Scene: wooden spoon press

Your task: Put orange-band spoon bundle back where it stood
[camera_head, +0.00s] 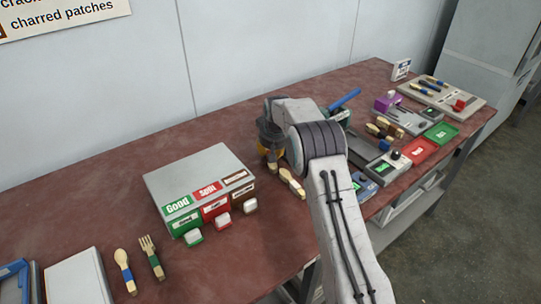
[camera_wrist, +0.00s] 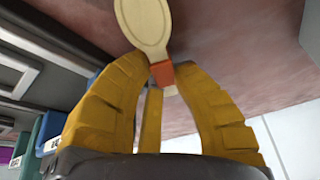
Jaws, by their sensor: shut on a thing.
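My gripper (camera_head: 268,150) is over the middle of the table in the head view, with its yellow fingers pointing down. In the wrist view my gripper (camera_wrist: 160,72) is shut on the orange-band spoon bundle (camera_wrist: 145,22). The pale spoon bowl sticks out past the fingertips, and the orange band sits between them. The fingers hide part of the handle. In the head view my arm and gripper mostly hide the bundle. I cannot tell whether it touches the table.
A pale wooden piece (camera_head: 292,182) lies beside my gripper. A grey box with Good and Split labels (camera_head: 195,170) stands to the left. A spoon (camera_head: 125,270) and fork (camera_head: 151,258) lie at the front left. Red (camera_head: 419,151) and green (camera_head: 441,134) trays are at right.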

